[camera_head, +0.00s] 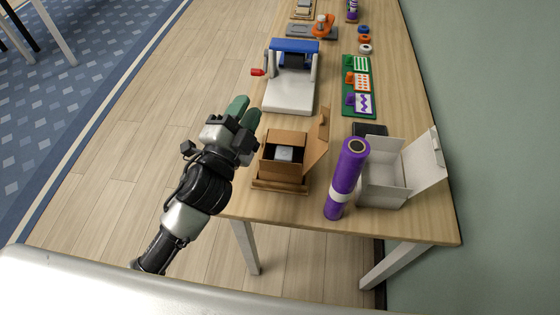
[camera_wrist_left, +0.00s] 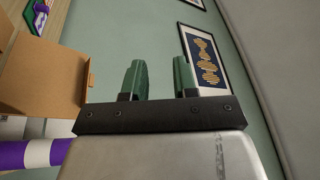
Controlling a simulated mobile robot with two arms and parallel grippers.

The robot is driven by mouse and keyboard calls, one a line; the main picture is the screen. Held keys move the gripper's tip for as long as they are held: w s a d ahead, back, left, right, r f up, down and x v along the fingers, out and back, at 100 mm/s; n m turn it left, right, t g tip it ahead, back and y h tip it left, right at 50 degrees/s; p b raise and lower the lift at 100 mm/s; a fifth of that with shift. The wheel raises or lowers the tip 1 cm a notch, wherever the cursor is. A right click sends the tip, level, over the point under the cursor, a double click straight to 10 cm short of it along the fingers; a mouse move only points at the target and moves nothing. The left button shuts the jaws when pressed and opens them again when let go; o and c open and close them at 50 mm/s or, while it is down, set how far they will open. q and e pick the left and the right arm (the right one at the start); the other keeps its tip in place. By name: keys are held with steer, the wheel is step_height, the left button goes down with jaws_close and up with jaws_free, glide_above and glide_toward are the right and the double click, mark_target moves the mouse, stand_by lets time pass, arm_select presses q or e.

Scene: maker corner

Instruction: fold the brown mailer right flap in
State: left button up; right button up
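The brown mailer (camera_head: 268,168) is a small open cardboard box near the front end of the table, with a grey item (camera_head: 284,154) inside it. Its right flap (camera_head: 317,139) stands up and leans outward to the right. In the left wrist view a brown cardboard panel of the mailer (camera_wrist_left: 45,75) fills the left side, to the left of the fingers. My left gripper (camera_head: 245,111) is to the left of the mailer, near the table's left edge. Its green fingers are apart with nothing between them (camera_wrist_left: 158,80), and it does not touch the mailer. My right gripper is not in view.
A purple roll (camera_head: 348,172) with a white band stands close right of the mailer. An open white box (camera_head: 383,178) is behind it to the right. A white machine with a blue top (camera_head: 288,97) stands farther back. Free floor lies left of the table.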

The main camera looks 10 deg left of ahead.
arm_select(q)
steer(key=s+d+r+m+g+h, duration=0.1)
steer(key=d+r+m+g+h, duration=0.35)
steer(key=m+h, duration=0.4)
steer(key=s+d+r+m+g+h, duration=0.2)
steer(key=d+r+m+g+h, duration=0.25)
steer(key=m, duration=0.75)
steer(key=m+g+y, duration=1)
steer(key=m+y, duration=0.4)
steer(key=m, duration=0.4)
glide_toward(280, 163)
steer(key=x, duration=1)
steer(key=shift+w+p, duration=0.1)
steer(key=shift+p, duration=0.25)
jaws_close()
